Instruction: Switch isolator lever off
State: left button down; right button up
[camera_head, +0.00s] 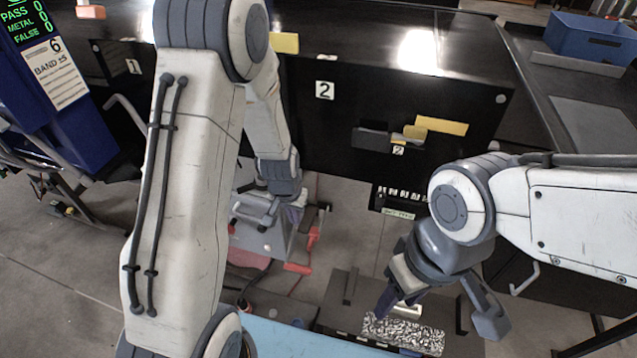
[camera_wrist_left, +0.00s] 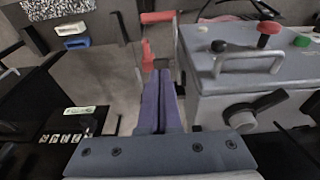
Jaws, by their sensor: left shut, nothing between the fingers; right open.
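In the left wrist view a grey control box (camera_wrist_left: 230,85) fills the right side. A black lever handle (camera_wrist_left: 255,110) sits on its near face, slanted. A red lever (camera_wrist_left: 147,55) stands left of the box, close beyond my fingertips. I cannot tell for certain which is the isolator lever. My left gripper (camera_wrist_left: 161,76) is shut and empty, its fingers just left of the box; contact with the red lever cannot be told. In the head view my left gripper (camera_head: 296,212) partly covers the box (camera_head: 258,238). My right gripper (camera_head: 404,300) is open over the lower middle.
A black conveyor panel marked 2 (camera_head: 325,91) spans the back. A red handle (camera_head: 298,268) is near the box. A blue bin (camera_head: 590,38) stands at top right. Bare floor shows right of the box.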

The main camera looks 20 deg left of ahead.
pick_arm(q)
notch_tip(320, 180, up, 6)
jog(key=w+b, duration=0.1)
jog(key=w, duration=0.1)
jog(key=shift+d, duration=0.15)
pick_arm(e)
jog(key=shift+f, duration=0.5)
